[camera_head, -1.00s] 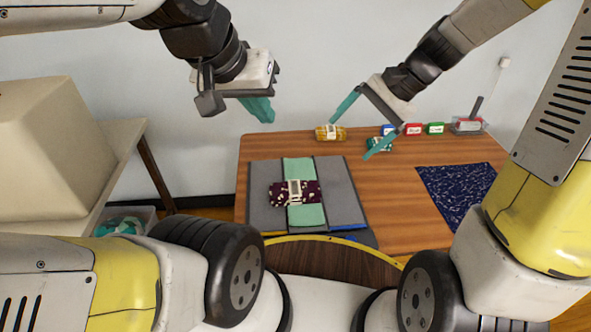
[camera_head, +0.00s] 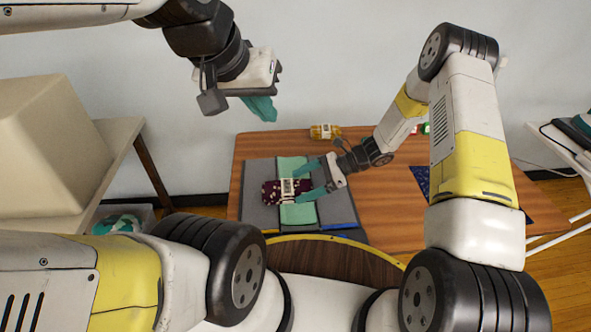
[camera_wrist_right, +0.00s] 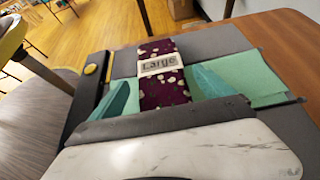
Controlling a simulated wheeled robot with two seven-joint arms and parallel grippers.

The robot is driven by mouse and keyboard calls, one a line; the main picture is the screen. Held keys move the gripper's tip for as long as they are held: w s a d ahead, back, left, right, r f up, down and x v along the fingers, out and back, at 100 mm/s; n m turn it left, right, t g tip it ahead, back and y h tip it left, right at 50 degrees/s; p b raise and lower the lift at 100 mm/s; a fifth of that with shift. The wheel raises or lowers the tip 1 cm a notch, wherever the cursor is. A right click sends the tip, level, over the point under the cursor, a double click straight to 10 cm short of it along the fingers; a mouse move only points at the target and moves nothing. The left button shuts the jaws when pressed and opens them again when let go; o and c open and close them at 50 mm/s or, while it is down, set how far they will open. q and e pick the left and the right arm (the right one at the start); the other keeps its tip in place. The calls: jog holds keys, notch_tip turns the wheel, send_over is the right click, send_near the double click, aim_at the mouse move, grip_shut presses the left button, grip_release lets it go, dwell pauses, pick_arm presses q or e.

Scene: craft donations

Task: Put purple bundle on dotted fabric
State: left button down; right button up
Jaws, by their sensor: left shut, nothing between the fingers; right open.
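The purple bundle (camera_head: 271,194) is a dark purple, pale-spotted fabric roll with a white paper band. It lies across the green strip of a grey folding board. In the right wrist view the bundle (camera_wrist_right: 160,90) sits between my two teal fingers, its band reading "Large". My right gripper (camera_head: 299,183) is open, with a finger on either side of the bundle near its band. Contact with it cannot be told. My left gripper (camera_head: 262,108) is shut and empty, raised behind the board. The dark blue patterned fabric (camera_head: 421,181) lies on the table at right, mostly hidden by my right arm.
The grey board (camera_head: 258,217) lies on the wooden table (camera_head: 385,225). A yellow bundle (camera_head: 325,131) stands at the table's back edge. A side table (camera_head: 118,150) with a large beige box is at left; a white rack (camera_head: 570,150) is at right.

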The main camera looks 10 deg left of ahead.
aim_at(287, 190)
jog(key=x, duration=0.5)
jog(key=shift+a, duration=0.25)
jog(key=shift+c, duration=0.2)
jog(key=c, duration=1.7)
jog(key=shift+r, duration=0.1)
